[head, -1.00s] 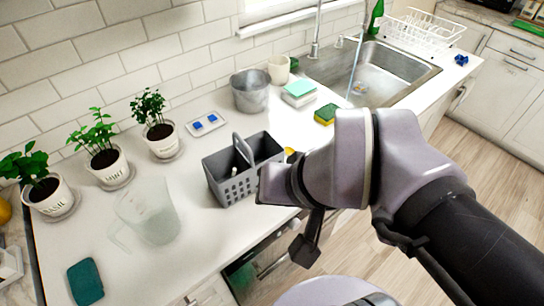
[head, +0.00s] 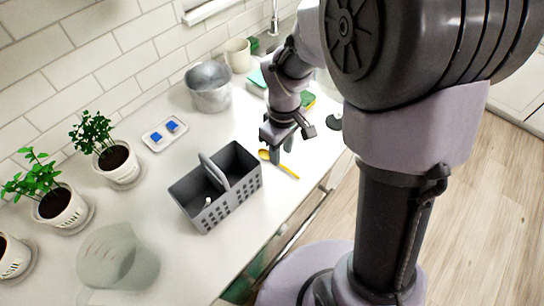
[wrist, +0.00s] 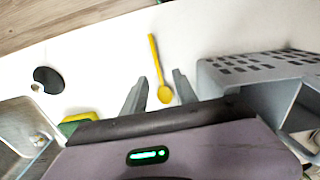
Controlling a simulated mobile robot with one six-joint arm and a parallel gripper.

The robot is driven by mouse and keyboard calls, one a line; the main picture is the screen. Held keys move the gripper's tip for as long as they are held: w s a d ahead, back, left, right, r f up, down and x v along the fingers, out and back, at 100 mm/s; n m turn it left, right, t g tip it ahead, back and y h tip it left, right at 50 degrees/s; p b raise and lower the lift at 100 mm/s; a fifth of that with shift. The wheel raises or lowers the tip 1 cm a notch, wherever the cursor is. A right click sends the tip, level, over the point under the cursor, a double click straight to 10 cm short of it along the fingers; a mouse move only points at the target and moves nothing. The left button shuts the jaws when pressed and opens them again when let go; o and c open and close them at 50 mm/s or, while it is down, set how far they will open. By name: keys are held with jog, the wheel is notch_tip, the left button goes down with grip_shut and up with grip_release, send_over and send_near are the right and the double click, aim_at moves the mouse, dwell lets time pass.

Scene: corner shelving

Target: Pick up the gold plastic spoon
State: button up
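The gold plastic spoon (head: 280,164) lies flat on the white counter, just right of the grey caddy. It also shows in the wrist view (wrist: 154,62), its bowl near the fingertips and its handle pointing away. My gripper (head: 281,150) is above the counter near the spoon's bowl end. In the wrist view my gripper (wrist: 160,80) has its two fingers spread apart, with the bowl showing in the gap between them. Nothing is held. I cannot tell exactly how high the fingers are above the counter.
The grey caddy (head: 246,187) stands close beside the spoon. A green and yellow sponge (wrist: 73,122), a dark round item (wrist: 48,80) and the sink (wrist: 20,130) lie on the other side. A metal bucket (head: 209,88) stands behind. The counter's front edge is close to the spoon's handle.

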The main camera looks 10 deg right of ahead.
aim_at(281, 164)
notch_tip(281, 164, down, 6)
jog(key=b, duration=0.3)
jog(key=shift+w+d+r, duration=0.1)
jog(key=shift+d+r, duration=0.05)
jog(key=shift+r, duration=0.25)
grip_shut()
